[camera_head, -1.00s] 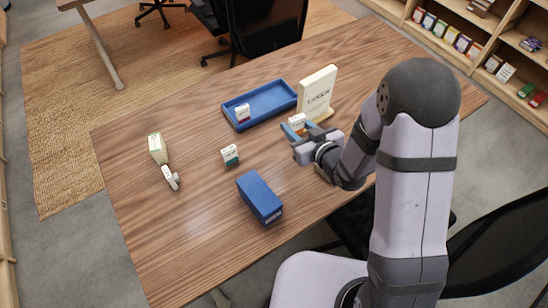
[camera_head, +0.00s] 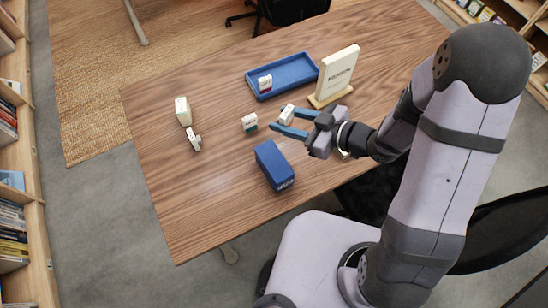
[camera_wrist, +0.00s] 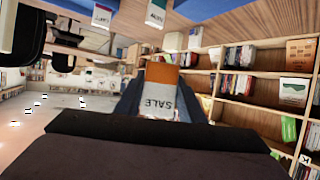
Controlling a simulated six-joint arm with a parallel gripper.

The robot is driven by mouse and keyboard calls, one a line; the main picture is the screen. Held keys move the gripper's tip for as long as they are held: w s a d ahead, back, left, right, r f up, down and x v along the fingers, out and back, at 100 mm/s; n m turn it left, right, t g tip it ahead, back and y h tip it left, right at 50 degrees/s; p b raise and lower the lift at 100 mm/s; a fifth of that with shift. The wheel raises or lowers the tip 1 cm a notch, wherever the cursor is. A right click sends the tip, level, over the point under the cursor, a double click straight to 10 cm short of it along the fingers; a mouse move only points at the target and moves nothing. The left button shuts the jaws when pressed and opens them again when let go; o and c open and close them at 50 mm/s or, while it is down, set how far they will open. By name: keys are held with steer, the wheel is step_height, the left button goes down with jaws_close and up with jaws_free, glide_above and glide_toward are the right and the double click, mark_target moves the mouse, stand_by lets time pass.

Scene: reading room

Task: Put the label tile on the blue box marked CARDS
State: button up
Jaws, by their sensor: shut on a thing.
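My gripper (camera_head: 280,118) is shut on a label tile (camera_head: 287,114), white with an orange band. In the wrist view the tile (camera_wrist: 160,98) sits between the fingers and reads SALE upside down. My gripper holds it over the table, behind and slightly right of the blue box. The blue box (camera_head: 270,160) lies near the table's front edge, with a small white marking (camera_head: 286,184) on its near end, too small to read. The box is apart from my gripper, and its top looks bare.
A blue tray (camera_head: 301,82) holds a tile with a maroon band (camera_head: 265,84). A cream sign (camera_head: 341,70) stands right of the tray. A teal-banded tile (camera_head: 250,122) stands left of my gripper. A cream block (camera_head: 182,110) and a white item (camera_head: 194,139) stand further left.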

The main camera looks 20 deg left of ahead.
steer(key=s+n+g, duration=0.3)
steer(key=s, duration=0.3)
glide_above(276, 161)
steer(key=shift+y, duration=0.3)
steer(key=shift+s+f, duration=0.1)
steer(key=shift+f, duration=2.95)
steer(key=shift+f, duration=0.1)
steer(key=shift+f, duration=1.8)
steer(key=shift+f, duration=0.1)
steer(key=o, duration=1)
steer(key=shift+o, duration=0.2)
